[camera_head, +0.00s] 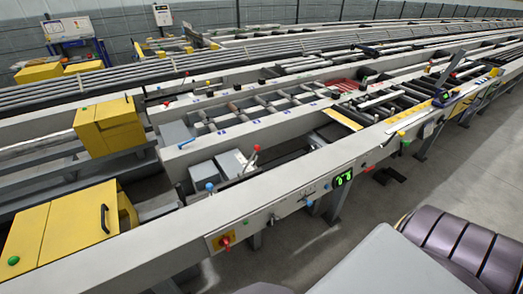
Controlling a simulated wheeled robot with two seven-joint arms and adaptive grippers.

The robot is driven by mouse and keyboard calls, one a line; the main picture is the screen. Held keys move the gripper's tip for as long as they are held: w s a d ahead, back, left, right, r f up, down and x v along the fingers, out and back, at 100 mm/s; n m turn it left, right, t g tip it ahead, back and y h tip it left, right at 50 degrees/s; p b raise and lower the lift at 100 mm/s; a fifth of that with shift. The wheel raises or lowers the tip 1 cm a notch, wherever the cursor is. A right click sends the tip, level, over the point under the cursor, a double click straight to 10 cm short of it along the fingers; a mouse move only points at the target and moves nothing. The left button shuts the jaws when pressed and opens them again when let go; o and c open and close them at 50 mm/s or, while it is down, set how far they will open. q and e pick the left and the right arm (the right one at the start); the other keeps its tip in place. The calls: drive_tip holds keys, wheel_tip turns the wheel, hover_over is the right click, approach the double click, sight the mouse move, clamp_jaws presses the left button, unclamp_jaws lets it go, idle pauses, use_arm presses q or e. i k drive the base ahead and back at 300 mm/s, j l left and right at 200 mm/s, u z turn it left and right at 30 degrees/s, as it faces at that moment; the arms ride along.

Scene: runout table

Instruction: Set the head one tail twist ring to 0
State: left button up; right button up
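The long runout table's grey front rail (180,229) runs diagonally from the lower left to the upper right. On its front face are a red knob (225,241) on a yellow plate, a small blue-topped control (309,203) and a dark unit with green lit displays (343,179). The display characters are too small to read. No ring is clearly labelled, so I cannot tell which part is the head one tail twist ring or how it is set. Neither of my grippers is in view.
Yellow housings stand at the left (110,127) and lower left (65,226). Levers with a blue knob (209,187) and a red knob (257,148) rise behind the front rail. Grey floor (440,180) is open in front of the table at right.

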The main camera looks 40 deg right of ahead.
sight(259, 153)
drive_tip(key=l+u, duration=0.15)
drive_tip(key=l, duration=0.55)
drive_tip(key=k+l+u, duration=0.15)
drive_tip(key=l, duration=0.55)
drive_tip(key=i, duration=0.05)
